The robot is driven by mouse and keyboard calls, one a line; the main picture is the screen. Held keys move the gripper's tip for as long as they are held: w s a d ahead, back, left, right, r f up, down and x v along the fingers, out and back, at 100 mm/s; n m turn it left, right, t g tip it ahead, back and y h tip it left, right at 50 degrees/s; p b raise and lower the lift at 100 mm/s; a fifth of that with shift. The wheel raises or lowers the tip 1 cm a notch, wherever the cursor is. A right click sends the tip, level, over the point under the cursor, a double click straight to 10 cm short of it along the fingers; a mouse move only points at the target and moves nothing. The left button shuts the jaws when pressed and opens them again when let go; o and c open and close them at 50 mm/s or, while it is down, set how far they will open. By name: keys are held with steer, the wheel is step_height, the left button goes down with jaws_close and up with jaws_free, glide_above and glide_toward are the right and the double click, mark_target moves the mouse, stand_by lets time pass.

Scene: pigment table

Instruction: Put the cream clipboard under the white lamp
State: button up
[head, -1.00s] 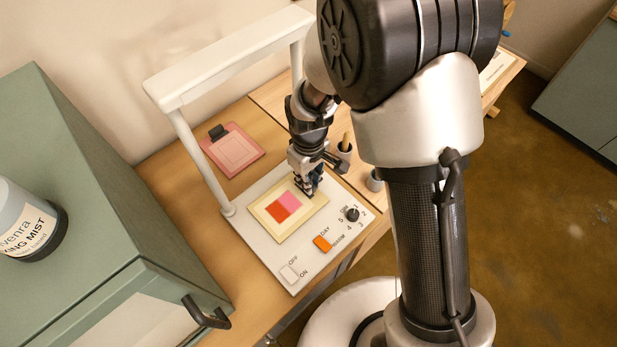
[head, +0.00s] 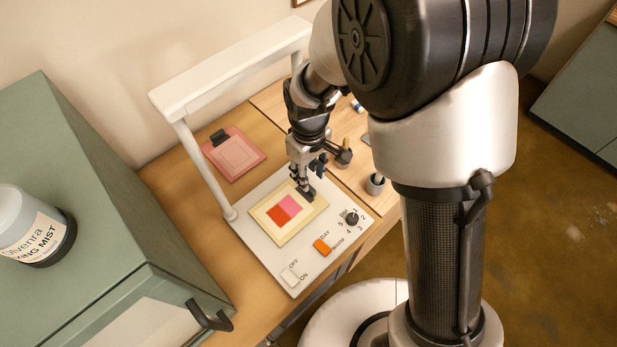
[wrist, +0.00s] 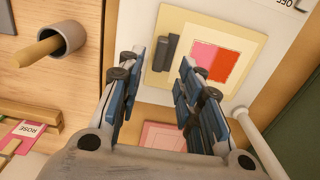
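The cream clipboard (head: 262,217) lies flat on the white base of the white lamp (head: 232,64), below its overhead bar. It carries a sheet with red and pink blocks, and its dark clip faces my gripper. My gripper (head: 318,168) is just above the clip end. In the wrist view the fingers (wrist: 162,62) are spread with nothing held between them. The cream clipboard (wrist: 212,18) shows past the fingertips, with its clip in line with the gap.
A pink clipboard (head: 235,154) lies on the table behind the lamp base. The base has a dial (head: 351,218), an orange switch (head: 322,246) and a white switch (head: 290,277). Small cups, one here (head: 376,184), stand right. A green cabinet (head: 95,170) is at left.

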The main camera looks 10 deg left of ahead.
steer(key=s+d+r+m+t+p, duration=0.1)
steer(key=d+r, duration=0.1)
steer(key=r, duration=0.5)
steer(key=d+r+m, duration=0.1)
steer(key=d+r, duration=0.2)
steer(key=r, duration=0.4)
steer(key=s+d+r+m+t, duration=0.1)
steer(key=s+d+r+m, duration=0.3)
steer(key=s+d, duration=0.3)
steer(key=s+d+r+m+t, duration=0.2)
steer(key=s+d+r+m, duration=0.2)
steer(key=s+d+r, duration=0.2)
steer(key=shift+s+d+r+t, duration=0.3)
steer(key=shift+s+d+r, duration=0.1)
steer(key=shift+s, duration=0.85)
